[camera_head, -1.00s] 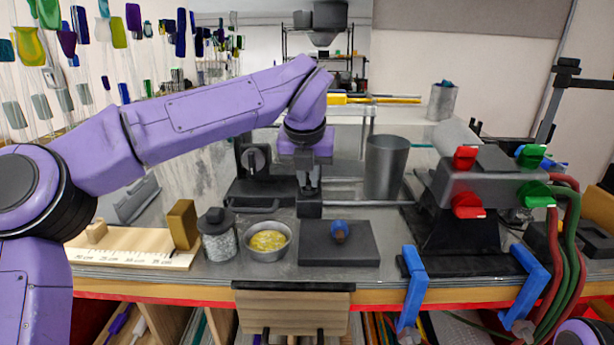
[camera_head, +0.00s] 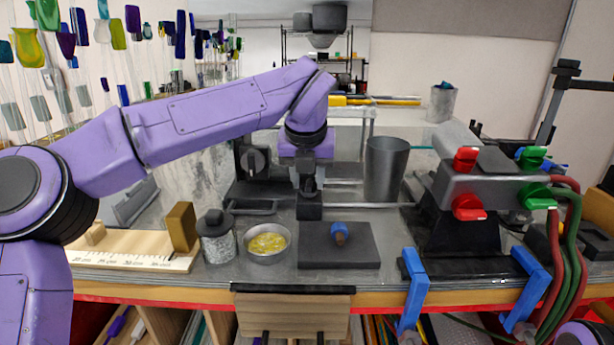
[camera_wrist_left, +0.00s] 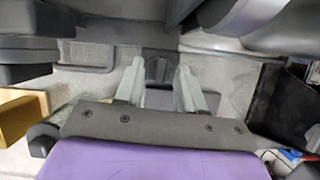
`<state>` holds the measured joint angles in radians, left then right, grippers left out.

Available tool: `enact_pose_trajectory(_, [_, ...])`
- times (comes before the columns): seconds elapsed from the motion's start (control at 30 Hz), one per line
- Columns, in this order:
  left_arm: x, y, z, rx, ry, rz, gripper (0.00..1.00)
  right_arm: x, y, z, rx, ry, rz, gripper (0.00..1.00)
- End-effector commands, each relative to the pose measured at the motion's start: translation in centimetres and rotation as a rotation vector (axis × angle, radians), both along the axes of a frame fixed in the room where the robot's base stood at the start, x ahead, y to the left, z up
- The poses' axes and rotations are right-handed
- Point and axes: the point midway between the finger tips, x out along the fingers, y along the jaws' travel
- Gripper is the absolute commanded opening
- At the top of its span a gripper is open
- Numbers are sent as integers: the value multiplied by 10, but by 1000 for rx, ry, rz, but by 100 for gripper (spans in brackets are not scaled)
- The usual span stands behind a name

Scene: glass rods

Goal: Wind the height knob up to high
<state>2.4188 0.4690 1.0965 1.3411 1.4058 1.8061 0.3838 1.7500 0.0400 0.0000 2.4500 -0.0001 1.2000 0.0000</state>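A round grey knob (camera_head: 253,161), which looks like the height knob, sits on the front of a black stand (camera_head: 262,190) behind the bench's front items. I cannot read its setting. My left gripper (camera_head: 309,205) points down just right of the knob and apart from it. In the left wrist view its two pale fingers (camera_wrist_left: 159,85) stand apart, so it is open, with nothing clearly held between them. A dark block (camera_wrist_left: 158,66) shows beyond the fingertips. The knob cannot be made out in the wrist view. My right gripper is out of view.
A dark pad (camera_head: 310,257) with a small blue piece (camera_head: 339,233) lies in front of my gripper. A bowl of yellow bits (camera_head: 267,242), a lidded jar (camera_head: 217,238) and a wooden ruler board (camera_head: 120,260) stand left. A grey cup (camera_head: 385,170) and burner with red and green handles (camera_head: 485,185) stand right.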

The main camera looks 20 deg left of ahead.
Motion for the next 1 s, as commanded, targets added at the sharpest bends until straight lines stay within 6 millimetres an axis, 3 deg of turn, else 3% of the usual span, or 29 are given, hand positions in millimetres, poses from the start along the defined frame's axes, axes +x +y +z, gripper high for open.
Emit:
enact_pose_trajectory(0.17, [-7,-2,19,0,-5,1,38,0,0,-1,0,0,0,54])
enact_pose_trajectory(0.5, [-35,-7,88,0,-2,1,38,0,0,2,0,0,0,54])
enact_pose_trajectory(1.0, [-39,-8,97,-1,1,1,38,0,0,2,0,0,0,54])
